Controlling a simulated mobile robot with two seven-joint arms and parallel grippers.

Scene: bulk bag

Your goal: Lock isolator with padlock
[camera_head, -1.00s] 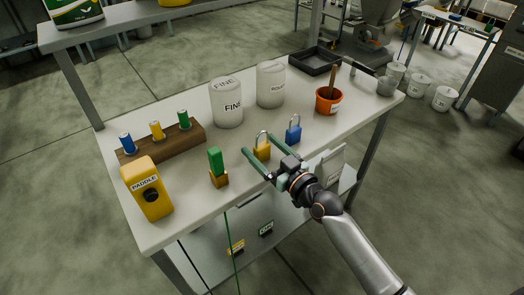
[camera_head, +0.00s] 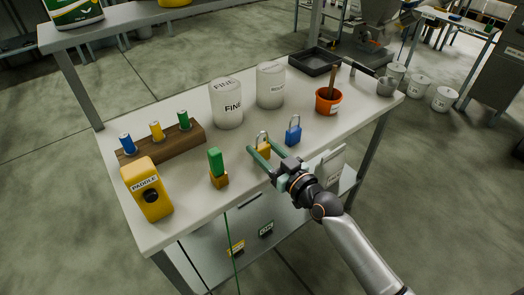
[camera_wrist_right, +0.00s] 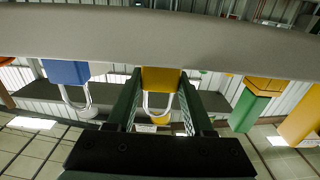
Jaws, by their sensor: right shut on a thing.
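A yellow padlock (camera_head: 264,151) with a silver shackle stands on the light bench top near its front edge. My right gripper (camera_head: 263,145) has its two green fingers on either side of the padlock body and is shut on it. In the right wrist view the yellow padlock (camera_wrist_right: 160,79) sits between the fingertips, its shackle hanging down in that picture. The yellow isolator box (camera_head: 146,188), labelled PADDLE and with a black round knob, stands at the bench's left front corner, apart from the gripper. My left gripper is not in view.
A blue padlock (camera_head: 293,134) stands just right of my gripper. A green-topped block (camera_head: 216,166) stands between gripper and isolator. A wooden rack (camera_head: 165,143) with several coloured pieces, white tubs (camera_head: 227,104) and an orange pot (camera_head: 328,101) stand further back.

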